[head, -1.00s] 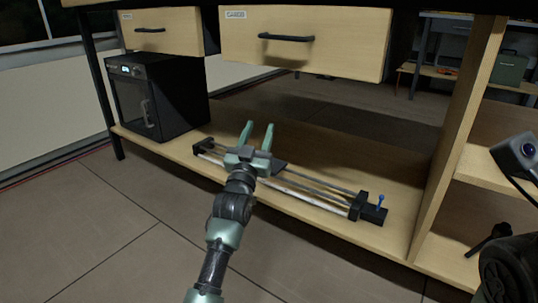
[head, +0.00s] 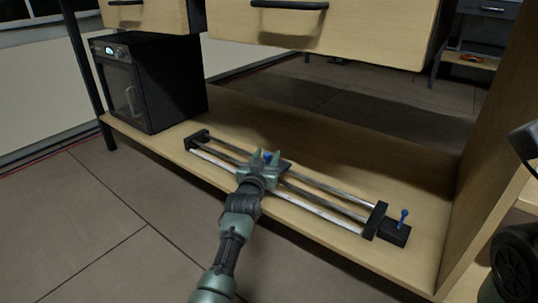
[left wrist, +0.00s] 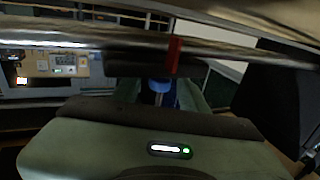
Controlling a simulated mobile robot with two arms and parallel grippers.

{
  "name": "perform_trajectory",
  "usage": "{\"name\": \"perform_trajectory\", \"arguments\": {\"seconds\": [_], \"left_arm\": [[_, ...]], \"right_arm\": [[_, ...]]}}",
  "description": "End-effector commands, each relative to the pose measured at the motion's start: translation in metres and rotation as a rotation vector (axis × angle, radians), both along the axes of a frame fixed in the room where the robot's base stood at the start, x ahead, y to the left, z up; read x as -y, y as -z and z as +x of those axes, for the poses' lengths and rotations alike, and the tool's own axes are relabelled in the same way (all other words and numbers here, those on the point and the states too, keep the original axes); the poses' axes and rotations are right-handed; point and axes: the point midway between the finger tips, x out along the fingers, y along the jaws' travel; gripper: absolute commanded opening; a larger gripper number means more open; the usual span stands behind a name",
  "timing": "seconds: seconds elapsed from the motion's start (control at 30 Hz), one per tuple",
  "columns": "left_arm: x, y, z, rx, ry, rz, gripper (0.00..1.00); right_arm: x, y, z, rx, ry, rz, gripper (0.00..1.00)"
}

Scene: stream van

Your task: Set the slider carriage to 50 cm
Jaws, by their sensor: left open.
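The slider (head: 331,210) lies on the low wooden shelf, with pale rails between black end blocks. A blue-topped screw (head: 403,216) stands at its right end. Its carriage (head: 286,167) is a dark block left of the middle, partly hidden by my left gripper (head: 265,157). The gripper is open, its fingers on either side of a blue knob (head: 267,156). The left wrist view shows the blue knob (left wrist: 158,87) between the fingers and a red marker (left wrist: 174,56) before the rail. I cannot tell whether the fingers touch the knob. No scale reading is legible.
A black oven-like box (head: 150,85) stands on the shelf (head: 305,125) at the left. Drawers (head: 320,35) overhang the shelf. A wooden upright panel (head: 490,150) closes the right side. Bare shelf lies behind the slider.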

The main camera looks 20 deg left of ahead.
Motion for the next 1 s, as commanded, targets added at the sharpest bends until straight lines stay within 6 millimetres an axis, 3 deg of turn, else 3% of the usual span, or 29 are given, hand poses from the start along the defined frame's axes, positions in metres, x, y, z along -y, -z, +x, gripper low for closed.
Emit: {"name": "perform_trajectory", "arguments": {"seconds": [0.27,0.43,1.0], "left_arm": [[0.0005,-0.0011,0.0009,0.001,0.000,0.000,0.43],[0.0005,-0.0010,0.0009,0.001,0.000,0.000,0.01],[0.0004,-0.0004,0.0007,0.000,0.000,0.000,0.00]], "right_arm": [[-0.0001,0.0021,-0.0003,0.001,0.000,-0.001,0.36],[0.0000,0.0021,-0.0008,0.002,0.000,0.000,0.36],[0.0000,0.0022,-0.0008,0.002,0.000,0.000,0.36]]}}
